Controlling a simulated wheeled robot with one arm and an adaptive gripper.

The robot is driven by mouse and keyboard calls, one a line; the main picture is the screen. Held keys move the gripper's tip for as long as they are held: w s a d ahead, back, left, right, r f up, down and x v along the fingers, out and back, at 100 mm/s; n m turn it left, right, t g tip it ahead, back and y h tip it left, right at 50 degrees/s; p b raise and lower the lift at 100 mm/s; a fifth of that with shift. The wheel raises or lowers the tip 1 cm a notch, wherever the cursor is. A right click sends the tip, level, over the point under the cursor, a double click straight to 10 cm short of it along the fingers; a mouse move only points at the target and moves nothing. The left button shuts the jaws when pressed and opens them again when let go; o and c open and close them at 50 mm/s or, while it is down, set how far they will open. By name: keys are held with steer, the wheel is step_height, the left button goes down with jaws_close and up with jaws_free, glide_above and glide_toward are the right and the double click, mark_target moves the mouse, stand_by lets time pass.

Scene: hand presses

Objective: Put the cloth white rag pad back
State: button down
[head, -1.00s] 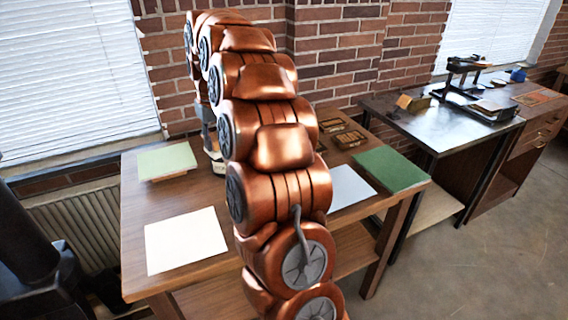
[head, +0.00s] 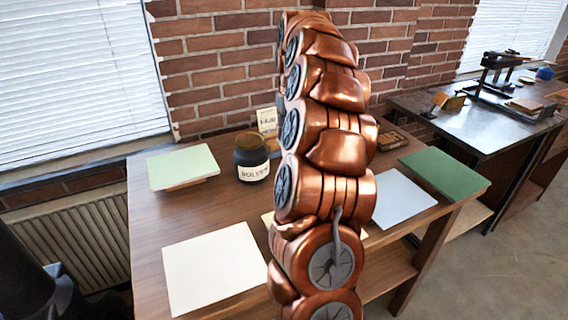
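A flat white sheet (head: 212,268) lies at the front left of the wooden table (head: 150,225). A pale green pad (head: 183,166) lies behind it, raised on something thin. A cream piece (head: 268,222) shows in part beside my copper arm, which hides the rest. A grey-white sheet (head: 402,197) and a dark green pad (head: 444,172) lie to the right of my arm. I cannot tell for certain which of these is the white rag pad. My gripper is hidden behind my arm, so its fingers and anything in them do not show.
A dark jar (head: 251,158) with a white label stands near the table's back, with a small card (head: 268,122) behind it. A wooden type box (head: 398,138) sits back right. A metal-topped bench (head: 470,120) with a hand press (head: 505,75) stands beyond.

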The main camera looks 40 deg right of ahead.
steer(key=shift+f+p, duration=0.6)
steer(key=shift+f, duration=3.9)
steer(key=shift+f, duration=0.15)
steer(key=c, duration=0.8)
jaws_free()
steer(key=r, duration=0.4)
steer(key=s+r+b, duration=0.1)
steer(key=r, duration=0.7)
steer(key=shift+s+a+b, duration=0.15)
steer(key=shift+a+b, duration=0.15)
steer(key=shift+b, duration=0.1)
steer(key=shift+r, duration=0.15)
